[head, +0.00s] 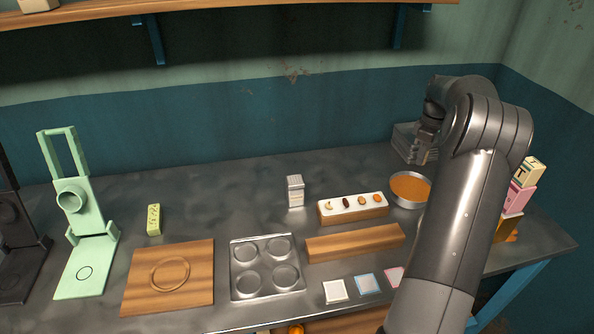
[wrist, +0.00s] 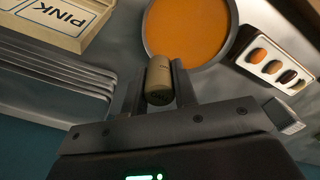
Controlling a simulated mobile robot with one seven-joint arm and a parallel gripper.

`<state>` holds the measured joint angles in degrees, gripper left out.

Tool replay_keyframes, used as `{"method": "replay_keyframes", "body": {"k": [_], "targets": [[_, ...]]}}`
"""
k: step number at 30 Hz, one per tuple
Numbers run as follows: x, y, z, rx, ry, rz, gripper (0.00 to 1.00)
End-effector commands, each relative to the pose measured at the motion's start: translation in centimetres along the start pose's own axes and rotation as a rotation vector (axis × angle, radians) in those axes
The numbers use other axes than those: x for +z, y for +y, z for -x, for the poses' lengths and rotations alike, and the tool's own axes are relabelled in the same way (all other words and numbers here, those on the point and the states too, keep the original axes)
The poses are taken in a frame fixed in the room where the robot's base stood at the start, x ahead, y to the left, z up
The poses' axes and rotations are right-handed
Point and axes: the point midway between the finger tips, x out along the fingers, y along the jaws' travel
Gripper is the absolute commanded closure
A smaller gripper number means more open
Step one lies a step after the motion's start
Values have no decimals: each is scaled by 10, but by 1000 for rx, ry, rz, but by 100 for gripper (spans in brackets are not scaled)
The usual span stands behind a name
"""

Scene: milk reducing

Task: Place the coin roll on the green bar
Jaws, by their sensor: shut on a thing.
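My gripper (wrist: 157,84) is shut on a tan cylinder, the coin roll (wrist: 159,72), whose round end faces the wrist camera. A mint-green stand (head: 88,225) with a ring and a flat base is at the far left. A stack of coloured blocks, cream and pink (head: 519,198), stands at the right, partly behind my arm.
An orange-filled round pan (head: 410,188) is near my gripper, beside a tray of small items (head: 352,208). The grey slatted stack (wrist: 50,72) and a box marked PINK (wrist: 55,18) are close in the wrist view. A wooden board (head: 140,280) and a metal four-cup tray (head: 266,267) lie left.

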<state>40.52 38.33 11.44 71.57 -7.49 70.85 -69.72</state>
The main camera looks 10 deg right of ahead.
Motion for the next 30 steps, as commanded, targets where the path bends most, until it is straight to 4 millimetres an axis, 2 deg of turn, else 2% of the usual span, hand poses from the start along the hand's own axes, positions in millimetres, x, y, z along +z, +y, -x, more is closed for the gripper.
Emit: {"method": "replay_keyframes", "body": {"k": [4,7,11,14,18,23,30], "targets": [[-6,-2,1,0,1,12,99],[-27,-9,2,0,1,57,99],[-77,-31,4,0,2,168,99],[-125,-56,7,0,3,281,99],[-190,-99,10,0,2,444,99],[-257,-156,14,0,3,629,99],[-341,-257,20,0,2,911,99]]}}
